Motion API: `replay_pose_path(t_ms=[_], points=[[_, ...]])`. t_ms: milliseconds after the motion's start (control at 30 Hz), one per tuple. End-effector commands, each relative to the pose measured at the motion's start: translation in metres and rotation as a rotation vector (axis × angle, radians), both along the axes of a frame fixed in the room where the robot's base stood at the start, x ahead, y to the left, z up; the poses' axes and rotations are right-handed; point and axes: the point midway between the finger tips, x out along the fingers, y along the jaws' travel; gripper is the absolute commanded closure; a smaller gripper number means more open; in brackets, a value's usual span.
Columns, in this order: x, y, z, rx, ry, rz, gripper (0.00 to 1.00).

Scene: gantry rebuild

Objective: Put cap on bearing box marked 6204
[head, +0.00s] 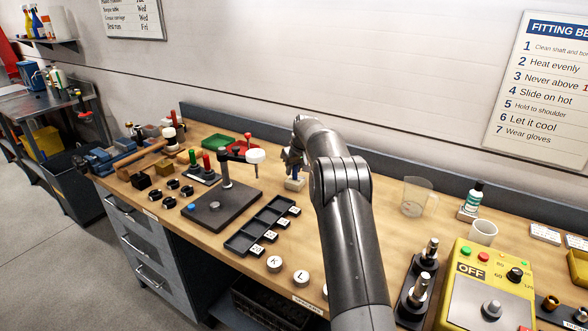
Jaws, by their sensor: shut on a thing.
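My gripper (291,165) is over the back middle of the bench, partly hidden behind my arm. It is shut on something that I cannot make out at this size. A small white block with a blue part (295,184) is directly below the jaws; I cannot tell whether they touch it. Several small white pieces with dark marks (270,236) lie along the right side of a black compartment tray (240,242). Their marks are too small to read, so I cannot pick out 6204. Two round white pieces marked K (275,264) and L (301,278) lie in front. No cap is clearly identifiable.
Left of the tray is a dark plate with a post (208,215). Black rings (172,184) and a mallet (146,155) lie farther left. Bare wood shows between tray and arm.

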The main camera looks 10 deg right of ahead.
Motion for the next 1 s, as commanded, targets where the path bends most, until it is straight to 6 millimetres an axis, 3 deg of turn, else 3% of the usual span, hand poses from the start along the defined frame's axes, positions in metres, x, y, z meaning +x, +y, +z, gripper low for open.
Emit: replay_pose_path(t_ms=[133,167,400,733,1000], points=[[0.0,0.0,-0.003,0.0,0.001,0.0,0.96],[0.0,0.0,-0.003,0.0,0.001,0.0,0.73],[0.0,0.0,-0.003,0.0,0.001,0.0,0.54],[0.0,0.0,0.002,-0.001,-0.001,0.0,0.52],[-0.017,-0.005,0.047,-0.001,-0.003,-0.001,0.52]])
